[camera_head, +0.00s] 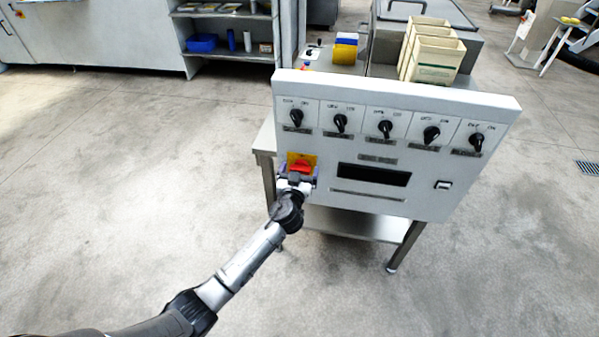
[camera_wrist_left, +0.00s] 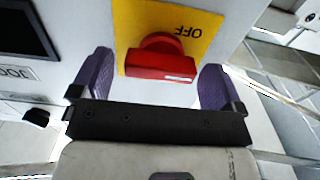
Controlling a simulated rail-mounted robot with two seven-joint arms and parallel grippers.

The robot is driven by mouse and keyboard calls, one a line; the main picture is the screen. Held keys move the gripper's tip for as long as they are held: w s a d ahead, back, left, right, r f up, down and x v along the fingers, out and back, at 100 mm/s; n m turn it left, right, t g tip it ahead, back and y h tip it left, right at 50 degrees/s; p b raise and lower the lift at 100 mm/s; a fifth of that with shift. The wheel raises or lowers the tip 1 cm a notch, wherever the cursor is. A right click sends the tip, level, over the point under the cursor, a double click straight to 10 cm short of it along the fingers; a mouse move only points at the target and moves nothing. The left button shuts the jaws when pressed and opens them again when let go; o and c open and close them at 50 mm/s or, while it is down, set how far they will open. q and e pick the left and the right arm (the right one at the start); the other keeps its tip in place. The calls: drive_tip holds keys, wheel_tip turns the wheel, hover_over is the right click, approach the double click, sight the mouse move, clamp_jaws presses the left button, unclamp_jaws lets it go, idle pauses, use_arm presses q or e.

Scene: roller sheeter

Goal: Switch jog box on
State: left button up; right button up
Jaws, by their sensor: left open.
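The jog box (camera_head: 420,190) is a pale panel on a metal stand in the head view. Its red rotary switch (camera_head: 302,165) sits on a yellow plate (camera_head: 293,157) at the lower left of the panel. In the left wrist view the red switch (camera_wrist_left: 160,62) lies crosswise on the yellow plate (camera_wrist_left: 198,18), beside the word OFF. My left gripper (camera_head: 297,178) is open in front of the switch. In the left wrist view its purple fingers (camera_wrist_left: 155,82) stand on either side of the red handle, with gaps visible. My right gripper is not in view.
A row of several black knobs (camera_head: 385,128) runs along the panel top. A dark display window (camera_head: 374,175) and a small white-framed switch (camera_head: 442,185) are to the right. Cream bins (camera_head: 436,58) stand behind the panel. The floor to the left is clear.

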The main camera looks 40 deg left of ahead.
use_arm(q)
drive_tip(key=shift+w+a, duration=0.1)
drive_tip(key=shift+c, duration=0.3)
drive_tip(key=c, duration=0.9)
